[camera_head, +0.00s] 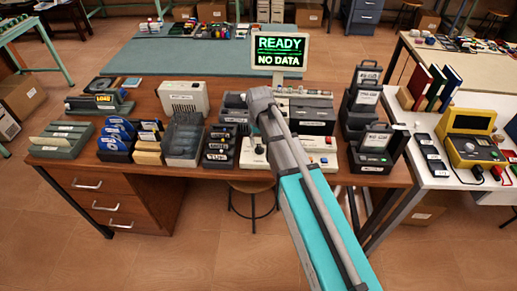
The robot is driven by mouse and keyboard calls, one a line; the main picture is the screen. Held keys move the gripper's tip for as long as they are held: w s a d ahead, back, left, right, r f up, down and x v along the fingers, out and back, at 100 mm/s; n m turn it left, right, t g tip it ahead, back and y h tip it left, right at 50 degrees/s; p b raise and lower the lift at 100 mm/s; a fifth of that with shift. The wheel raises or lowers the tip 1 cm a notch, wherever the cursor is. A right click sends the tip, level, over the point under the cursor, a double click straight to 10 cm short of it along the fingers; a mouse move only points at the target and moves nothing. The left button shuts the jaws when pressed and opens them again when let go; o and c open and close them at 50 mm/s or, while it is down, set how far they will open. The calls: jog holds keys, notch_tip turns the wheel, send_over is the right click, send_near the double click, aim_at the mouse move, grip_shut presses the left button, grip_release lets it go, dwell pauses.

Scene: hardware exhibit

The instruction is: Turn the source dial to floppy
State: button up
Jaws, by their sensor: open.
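A white control panel (318,161) with small red and dark controls lies at the front of the wooden desk, partly behind my arm. I cannot make out a source dial or its setting; the arm covers part of this panel.
A grey machine (304,108) stands below the screen. Left of the arm are disk holders (117,137), a beige box (183,97) and a labelled "LOAD" device (104,100). Black drive units (372,148) stand right. A side table holds a yellow instrument (470,140). A stool (251,198) is underneath.

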jog(key=shift+f+b, duration=0.95)
jog(key=shift+f, duration=0.35)
grip_shut()
